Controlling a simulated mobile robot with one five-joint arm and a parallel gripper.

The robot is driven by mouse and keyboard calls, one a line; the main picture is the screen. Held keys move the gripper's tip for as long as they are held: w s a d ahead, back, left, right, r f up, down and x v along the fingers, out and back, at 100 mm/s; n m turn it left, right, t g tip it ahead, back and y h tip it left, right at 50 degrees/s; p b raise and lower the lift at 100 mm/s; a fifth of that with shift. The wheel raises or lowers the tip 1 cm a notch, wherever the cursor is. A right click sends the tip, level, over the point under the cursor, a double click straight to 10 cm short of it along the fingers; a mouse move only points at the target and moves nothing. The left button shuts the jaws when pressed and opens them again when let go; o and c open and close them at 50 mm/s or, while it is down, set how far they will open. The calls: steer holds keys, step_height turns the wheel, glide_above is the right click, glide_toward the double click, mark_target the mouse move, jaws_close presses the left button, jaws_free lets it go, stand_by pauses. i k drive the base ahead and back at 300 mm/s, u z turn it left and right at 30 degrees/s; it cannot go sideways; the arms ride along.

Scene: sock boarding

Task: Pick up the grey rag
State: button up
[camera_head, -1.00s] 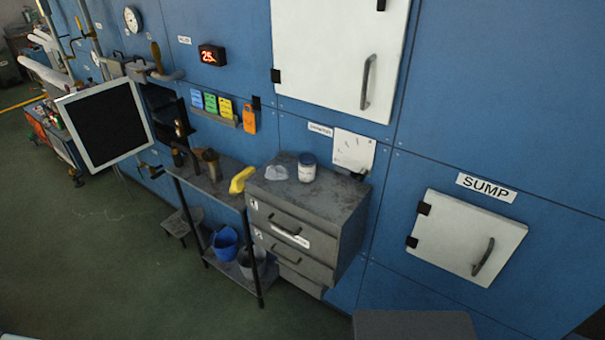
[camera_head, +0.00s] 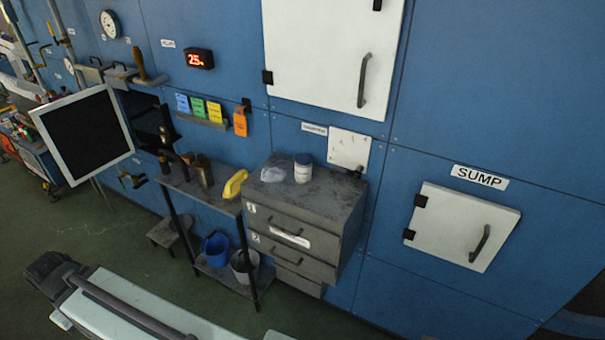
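A small crumpled pale grey cloth, which looks like the grey rag (camera_head: 272,174), lies on top of the grey drawer cabinet (camera_head: 325,195). It is left of a white jar with a dark lid (camera_head: 303,168), with a small gap between them. My arm reaches in from the bottom edge toward the lower left. Its dark end, seemingly my gripper (camera_head: 50,274), is far from the rag, and its fingers cannot be made out.
A yellow object (camera_head: 234,184) lies on the narrow shelf stand (camera_head: 215,203) left of the cabinet. A blue bucket (camera_head: 215,250) and a grey bucket (camera_head: 244,267) stand on its lower shelf. A framed dark screen (camera_head: 82,134) is at left. Green floor (camera_head: 110,225) is open.

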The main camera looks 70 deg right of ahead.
mark_target(275, 174)
steer(key=z, duration=0.4)
steer(key=i, duration=1)
steer(key=u, duration=0.05)
